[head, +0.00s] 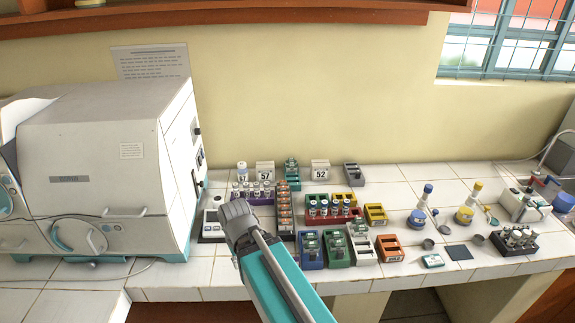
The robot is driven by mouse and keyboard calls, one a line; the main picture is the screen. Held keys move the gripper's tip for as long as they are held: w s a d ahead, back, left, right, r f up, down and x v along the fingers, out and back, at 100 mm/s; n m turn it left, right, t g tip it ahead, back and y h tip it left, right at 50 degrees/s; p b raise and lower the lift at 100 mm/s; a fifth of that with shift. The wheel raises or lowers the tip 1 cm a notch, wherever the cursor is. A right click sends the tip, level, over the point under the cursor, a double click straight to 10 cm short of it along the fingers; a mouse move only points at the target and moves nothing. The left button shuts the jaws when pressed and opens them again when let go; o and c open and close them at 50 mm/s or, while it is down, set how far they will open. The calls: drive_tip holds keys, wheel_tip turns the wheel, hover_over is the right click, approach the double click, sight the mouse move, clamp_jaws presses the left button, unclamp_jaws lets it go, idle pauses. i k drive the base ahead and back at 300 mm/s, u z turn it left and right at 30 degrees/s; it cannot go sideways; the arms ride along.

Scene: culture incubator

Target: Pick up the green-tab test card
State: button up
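My gripper (238,214) shows as a grey shape at the end of my teal arm, over the front of the counter. Its fingers cannot be made out, and neither can anything between them. Small card-like pieces stand in a blue rack (311,262), a green rack (338,262) and a white rack (364,270), right of my gripper. A small flat card with a teal edge (433,260) lies alone on the counter further right. The tab colours are too small to read, so I cannot tell which piece is the green-tab test card.
A large white machine (110,165) stands left. An orange rack (389,248), a yellow rack (375,214) and a red rack (320,220) crowd the middle. Bottles (467,206), a dark tray (515,243) and a dark square (459,252) lie right. Bare tiles (210,270) show at front left.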

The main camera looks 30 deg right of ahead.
sight(292, 167)
drive_tip(key=z, duration=0.3)
drive_tip(key=i, duration=0.75)
drive_tip(key=z, duration=0.45)
drive_tip(key=k, duration=0.9)
drive_tip(key=z, duration=0.15)
drive_tip(key=i, duration=0.75)
